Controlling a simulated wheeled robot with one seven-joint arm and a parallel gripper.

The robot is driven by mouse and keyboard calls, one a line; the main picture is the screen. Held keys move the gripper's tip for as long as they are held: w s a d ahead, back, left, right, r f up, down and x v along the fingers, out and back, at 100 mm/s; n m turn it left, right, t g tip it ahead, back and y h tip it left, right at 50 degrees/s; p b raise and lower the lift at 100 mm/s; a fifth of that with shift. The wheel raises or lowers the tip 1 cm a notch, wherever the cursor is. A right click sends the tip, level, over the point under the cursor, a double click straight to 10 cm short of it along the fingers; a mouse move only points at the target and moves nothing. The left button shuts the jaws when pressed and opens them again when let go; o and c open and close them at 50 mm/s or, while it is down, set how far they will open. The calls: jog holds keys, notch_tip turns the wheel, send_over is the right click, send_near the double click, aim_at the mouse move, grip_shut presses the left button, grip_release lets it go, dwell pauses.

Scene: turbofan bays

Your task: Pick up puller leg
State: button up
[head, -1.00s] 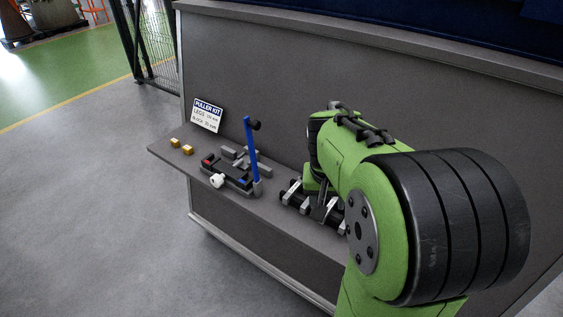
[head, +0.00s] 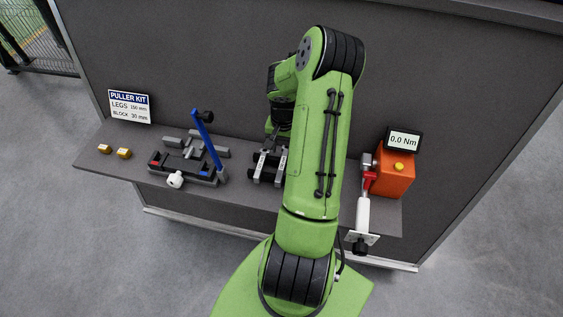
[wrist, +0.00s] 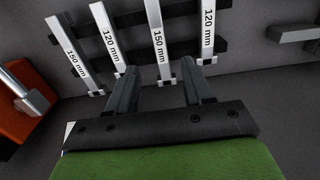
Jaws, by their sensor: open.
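Several silver puller legs lie side by side on a black rack (wrist: 132,18). In the wrist view they are labelled, from left to right, 150 mm (wrist: 72,52), 120 mm (wrist: 108,35), 150 mm (wrist: 157,35) and 120 mm (wrist: 208,28). My gripper (wrist: 159,72) is open and empty, its two dark fingers pointing toward the legs' near ends. The second 150 mm leg's foot shows between the fingertips; I cannot tell the height gap.
A sign (head: 130,106) reads puller kit, legs 150 mm, block 30 mm. Right are an orange box (head: 393,178) and a white-handled tool (head: 362,214).

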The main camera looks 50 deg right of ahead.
aim_at(283, 162)
jog(key=shift+w+f, duration=0.2)
jog(key=shift+f, duration=0.65)
jog(key=f, duration=0.5)
jog(key=shift+s+p, duration=0.2)
jog(key=shift+p, duration=0.15)
jog(key=shift+w+f, duration=0.15)
jog(key=shift+f, duration=0.15)
jog(key=shift+c, duration=1)
grip_shut()
